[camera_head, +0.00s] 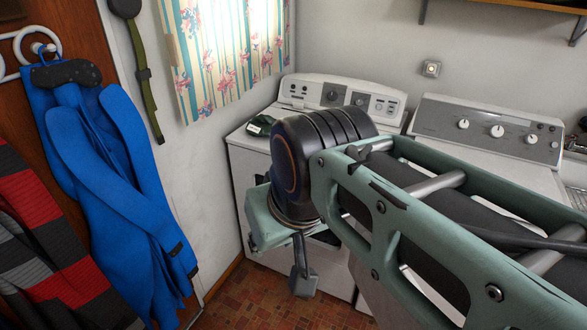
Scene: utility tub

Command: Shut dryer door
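A white front-loading machine (247,165), which looks like the dryer, stands in the corner under the window, with its knob panel (340,97) at the back. My arm crosses in front of it and hides most of its front. A dark patch shows on its front beside the arm, but I cannot tell whether this is an opening or how far its door stands open. My gripper (303,282) appears only in part, as a grey piece pointing down below the dark wrist joint, in front of the machine. Its fingers cannot be made out, and I see nothing held.
A second white machine (480,135) stands to the right. A blue garment (120,180) and a striped one (45,240) hang on the left. Brown tiled floor (255,295) shows clear below.

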